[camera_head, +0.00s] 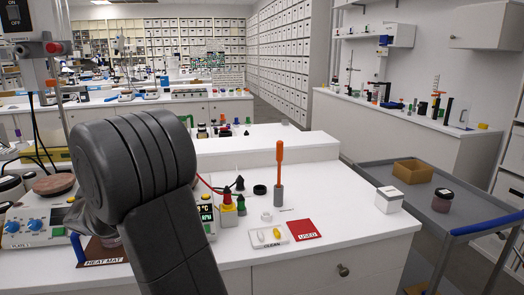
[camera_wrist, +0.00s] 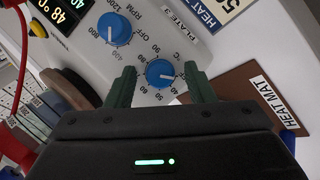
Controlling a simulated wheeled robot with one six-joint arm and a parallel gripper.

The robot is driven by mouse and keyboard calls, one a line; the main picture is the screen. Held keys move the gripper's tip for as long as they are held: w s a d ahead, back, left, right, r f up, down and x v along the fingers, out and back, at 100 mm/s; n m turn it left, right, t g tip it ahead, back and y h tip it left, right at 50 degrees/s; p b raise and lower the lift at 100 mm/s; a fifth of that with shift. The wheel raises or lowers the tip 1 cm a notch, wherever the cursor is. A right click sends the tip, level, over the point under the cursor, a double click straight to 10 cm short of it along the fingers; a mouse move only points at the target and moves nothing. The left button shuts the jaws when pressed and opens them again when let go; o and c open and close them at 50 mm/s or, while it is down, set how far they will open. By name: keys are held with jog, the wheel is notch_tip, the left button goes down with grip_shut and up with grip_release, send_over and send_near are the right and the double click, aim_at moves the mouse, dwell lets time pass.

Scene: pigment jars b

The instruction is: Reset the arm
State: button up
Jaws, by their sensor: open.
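My gripper (camera_wrist: 163,82) is open in the wrist view, its two dark green fingers pointing at the front panel of a hot plate (camera_head: 40,225). A blue temperature knob (camera_wrist: 160,73) shows between the fingertips; I cannot tell how far they are from it. A second blue knob (camera_wrist: 113,29), marked RPM, is up and to the left. In the head view my grey arm reaches across the left of the bench, and my gripper is hidden behind it.
A brown heat mat (camera_head: 104,252) lies beside the hot plate, close to my arm. On the white bench stand an orange-handled tool (camera_head: 280,155) in a grey holder, a clean tray (camera_head: 268,237), a red used mat (camera_head: 304,230) and a white box (camera_head: 389,199). A grey cart (camera_head: 470,205) holds a jar (camera_head: 442,200).

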jog(key=m, duration=0.2)
jog(key=m+g+y, duration=0.1)
jog(key=shift+w+d+r+m, duration=0.1)
jog(key=shift+r+m, duration=0.05)
jog(key=shift+m, duration=0.25)
jog(key=m+g+y, duration=0.1)
jog(key=m, duration=0.2)
jog(key=shift+d+y, duration=0.1)
jog(key=shift+y, duration=0.2)
jog(key=shift+v, duration=1.2)
